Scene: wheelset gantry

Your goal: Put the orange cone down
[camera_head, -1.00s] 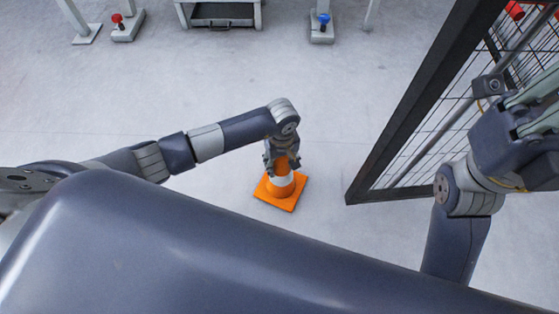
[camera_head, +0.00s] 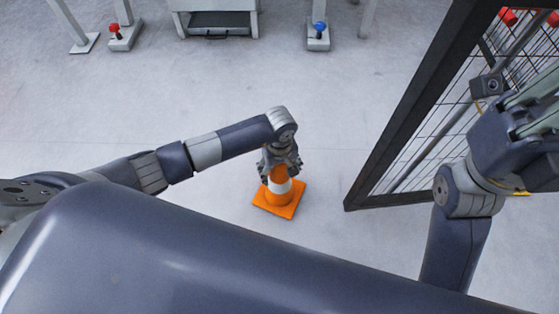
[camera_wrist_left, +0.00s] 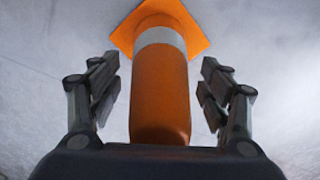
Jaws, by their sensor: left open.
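The orange cone (camera_head: 279,195) with a white band and a square orange base stands upright on the grey floor in the head view. My left gripper (camera_head: 280,170) is at the cone's top, with its fingers spread on both sides. In the left wrist view the cone (camera_wrist_left: 160,95) lies between the two open fingers of the left gripper (camera_wrist_left: 160,92), with a visible gap on each side. My right gripper (camera_head: 535,115) is at the right edge of the head view, partly cut off, and its fingers are not clear.
A black-framed mesh fence panel (camera_head: 415,110) stands right of the cone. At the back are a grey cabinet (camera_head: 216,20), a stand with a red knob (camera_head: 124,36) and a stand with a blue knob (camera_head: 318,36). The floor between is clear.

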